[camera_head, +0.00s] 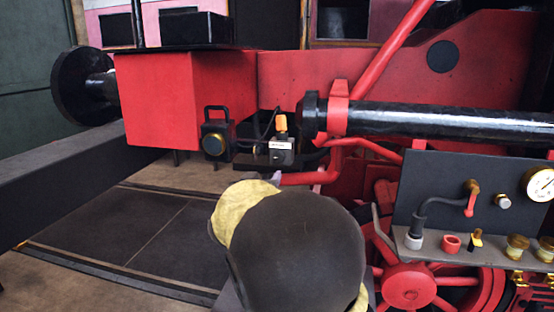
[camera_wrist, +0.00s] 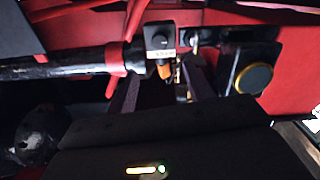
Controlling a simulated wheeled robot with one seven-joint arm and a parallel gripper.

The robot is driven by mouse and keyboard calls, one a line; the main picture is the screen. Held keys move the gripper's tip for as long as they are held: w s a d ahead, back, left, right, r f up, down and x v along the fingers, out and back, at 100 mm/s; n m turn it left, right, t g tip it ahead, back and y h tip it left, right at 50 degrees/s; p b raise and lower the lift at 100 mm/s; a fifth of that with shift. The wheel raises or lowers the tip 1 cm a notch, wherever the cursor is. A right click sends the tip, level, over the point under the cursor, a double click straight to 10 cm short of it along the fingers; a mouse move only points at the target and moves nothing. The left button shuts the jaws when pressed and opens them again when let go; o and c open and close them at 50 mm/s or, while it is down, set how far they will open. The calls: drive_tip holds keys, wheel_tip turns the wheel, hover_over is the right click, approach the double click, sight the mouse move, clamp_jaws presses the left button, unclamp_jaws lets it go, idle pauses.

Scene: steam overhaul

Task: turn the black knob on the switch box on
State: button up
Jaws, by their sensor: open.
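The switch box (camera_head: 281,152) is a small grey box with a white label and an orange piece on top. It stands on the dark ledge beside the lantern. In the wrist view the switch box (camera_wrist: 152,51) appears upside down, with its round black knob (camera_wrist: 158,41) on the face and the orange piece below. My gripper (camera_wrist: 164,72) is open and empty, its two fingers spread to either side of the box's image. I cannot tell how near they are to the knob. In the head view my dark wrist hides most of my gripper.
A black lantern (camera_head: 215,145) with a brass ring stands just left of the box. A black pipe (camera_head: 430,121) and red pipework lie to the right. A grey panel (camera_head: 445,185) with a gauge and valves is at right. The floor at left is clear.

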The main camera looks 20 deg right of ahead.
sight(278, 158)
drive_tip(key=p+x, duration=0.3)
drive_tip(key=x, duration=1)
drive_tip(key=shift+w, duration=0.1)
drive_tip(key=c, duration=1)
